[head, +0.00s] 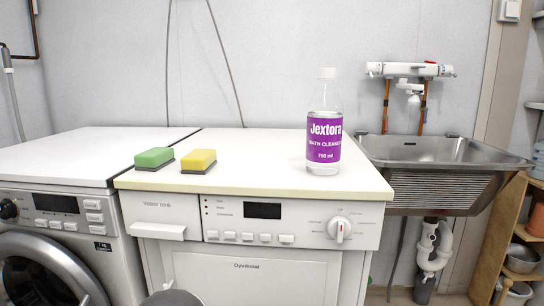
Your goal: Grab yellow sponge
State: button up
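The yellow sponge (199,160) lies flat on the white top of the dryer-like machine, near its front edge and left of the middle. Its underside is a dark grey layer. A green sponge (154,157) of the same kind lies just to its left, with a small gap between them. My gripper is not recognisable in the head view. Only a rounded dark grey shape shows at the bottom edge, and I cannot tell which part it is.
A clear bottle with a purple label (324,140) stands upright on the right of the machine top (258,150). A metal sink (440,155) is farther right, under a wall tap (409,70). A washing machine (55,200) stands at left. The top between yellow sponge and bottle is clear.

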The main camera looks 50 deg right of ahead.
aim_at(199, 162)
jog(key=z, duration=0.7)
jog(key=k, duration=0.65)
jog(key=z, duration=2.3)
jog(key=i, duration=1.05)
jog(key=u, duration=3.95)
